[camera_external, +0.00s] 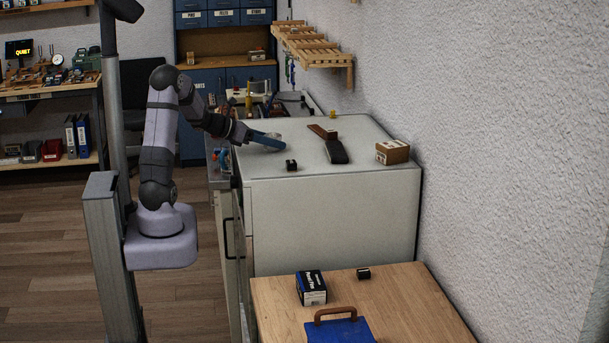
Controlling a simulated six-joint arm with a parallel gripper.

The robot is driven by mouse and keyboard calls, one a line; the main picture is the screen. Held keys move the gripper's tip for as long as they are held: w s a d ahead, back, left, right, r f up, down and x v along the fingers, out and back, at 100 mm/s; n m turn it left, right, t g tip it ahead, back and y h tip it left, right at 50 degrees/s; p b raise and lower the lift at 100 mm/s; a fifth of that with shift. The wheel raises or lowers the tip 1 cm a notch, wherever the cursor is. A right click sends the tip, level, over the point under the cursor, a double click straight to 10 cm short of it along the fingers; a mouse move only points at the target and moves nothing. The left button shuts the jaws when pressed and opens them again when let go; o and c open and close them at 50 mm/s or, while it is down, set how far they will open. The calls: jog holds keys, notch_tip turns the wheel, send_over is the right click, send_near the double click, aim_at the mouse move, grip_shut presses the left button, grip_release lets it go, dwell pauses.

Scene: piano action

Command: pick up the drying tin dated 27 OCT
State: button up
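My arm reaches right from its post, and my gripper (266,139) is at the left part of the pale cabinet top (215,150), low over it. A blue, elongated shape with a paler part sits at the gripper's end. I cannot tell whether this is the gripper's fingers or a thing between or under them. Whether the gripper is open or shut does not show. No tin dated 27 OCT can be made out, and no date is readable at this size.
On the cabinet top are a small black block (291,165), a brown-and-black long tool (331,145) and a brown box (392,152). A wooden rack (312,50) juts from the right wall. A lower wooden surface (400,305) holds a blue-black box (311,288).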

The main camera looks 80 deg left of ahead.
aim_at(273, 135)
jog(key=shift+c, duration=1.3)
notch_tip(273, 135, up, 10)
jog(key=shift+r+b, duration=0.1)
jog(key=shift+b, duration=0.45)
